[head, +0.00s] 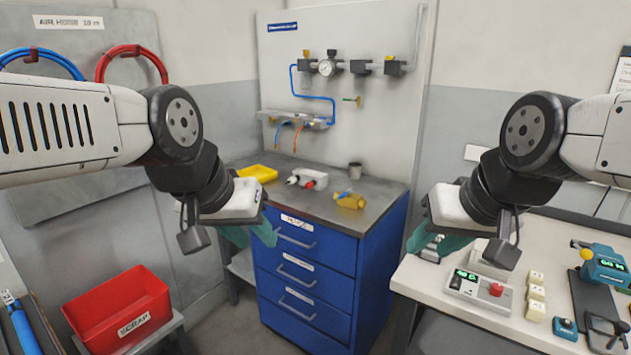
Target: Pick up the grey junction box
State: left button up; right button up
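I cannot single out the grey junction box for certain. A pale grey box shape (478,262) on the white bench at the right is partly hidden behind my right gripper's wrist parts. My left gripper (250,236) has teal fingers spread apart, in front of the blue cabinet's left edge, and nothing shows between them. My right gripper (435,242) has teal fingers spread apart, over the left edge of the white bench. A small grey metal piece shows near its fingertips; I cannot tell whether it touches.
The white bench (425,277) holds a display unit with a red button (480,290), cream blocks (536,292) and a teal meter (605,265). A red scrap bin (118,308) stands lower left.

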aim_at(321, 179)
jog(key=i+j+z, duration=0.25)
jog(key=i+j, duration=1.35)
jog(key=i, duration=0.15)
